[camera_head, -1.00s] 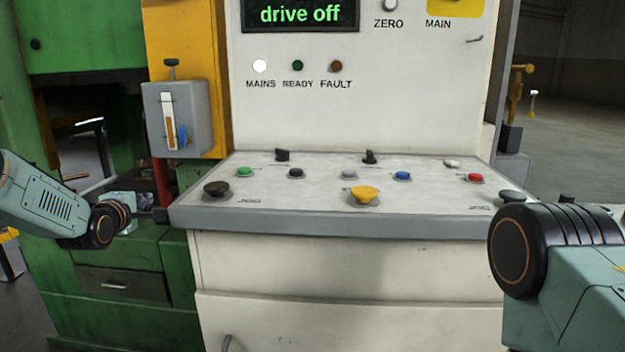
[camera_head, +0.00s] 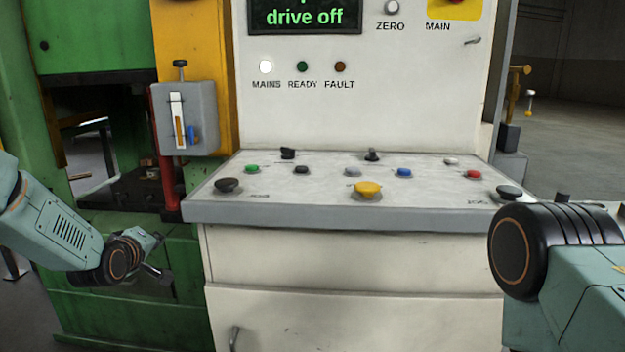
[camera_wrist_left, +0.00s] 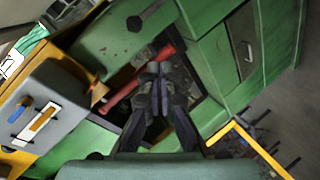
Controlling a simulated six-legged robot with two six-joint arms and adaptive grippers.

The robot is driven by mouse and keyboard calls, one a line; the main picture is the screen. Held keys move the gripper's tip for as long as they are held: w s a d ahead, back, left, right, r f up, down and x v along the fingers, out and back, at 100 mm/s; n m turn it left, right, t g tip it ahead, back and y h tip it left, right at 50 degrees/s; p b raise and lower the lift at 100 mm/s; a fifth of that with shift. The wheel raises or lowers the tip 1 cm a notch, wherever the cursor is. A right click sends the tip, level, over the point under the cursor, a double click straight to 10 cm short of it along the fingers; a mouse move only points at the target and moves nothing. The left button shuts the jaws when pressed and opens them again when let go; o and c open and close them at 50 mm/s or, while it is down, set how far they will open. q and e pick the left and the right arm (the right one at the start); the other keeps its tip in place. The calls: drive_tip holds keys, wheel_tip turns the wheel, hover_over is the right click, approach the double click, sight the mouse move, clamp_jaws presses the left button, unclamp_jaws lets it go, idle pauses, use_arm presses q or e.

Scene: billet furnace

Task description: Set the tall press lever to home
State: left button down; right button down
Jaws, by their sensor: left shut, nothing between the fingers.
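A tall red bar (camera_head: 167,165) stands upright beside the green press, partly behind a grey box; I cannot tell for sure that it is the press lever. In the left wrist view a red bar (camera_wrist_left: 140,78) runs diagonally behind my fingers. The grey box (camera_head: 206,112) has a white slotted scale and a blue knob, and a black-topped stem (camera_head: 180,66) rises above it. My left gripper (camera_head: 158,272) is shut and empty, below the red bar and in front of the green press base. It also shows in the left wrist view (camera_wrist_left: 157,70). My right gripper is out of view.
The white console (camera_head: 330,218) with several buttons stands right of the press. Its display (camera_head: 304,17) reads "drive off". The green press (camera_head: 95,40) has a dark opening behind the red bar. A yellow frame (camera_wrist_left: 258,148) shows low in the left wrist view.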

use_arm(q)
drive_tip(key=s+d+f+m+g+h+p, duration=0.1)
drive_tip(key=s+d+f+m+g, duration=0.3)
drive_tip(key=s+f, duration=0.55)
drive_tip(key=s+d+f+m+g+p, duration=0.1)
drive_tip(key=s+d+f+m+g, duration=0.15)
drive_tip(key=s+d+f, duration=0.5)
drive_tip(key=s+f+m+g+p, duration=0.2)
drive_tip(key=s+g, duration=0.1)
drive_tip(key=s, duration=1.4)
drive_tip(key=s+d+f+m+g+p, duration=0.1)
drive_tip(key=s+f+m+g+p, duration=0.1)
drive_tip(key=s, duration=1.6)
drive_tip(key=shift+d+m+g, duration=0.3)
drive_tip(key=shift+m+g, duration=0.15)
drive_tip(key=shift+g, duration=0.7)
drive_tip(key=shift+s, duration=0.1)
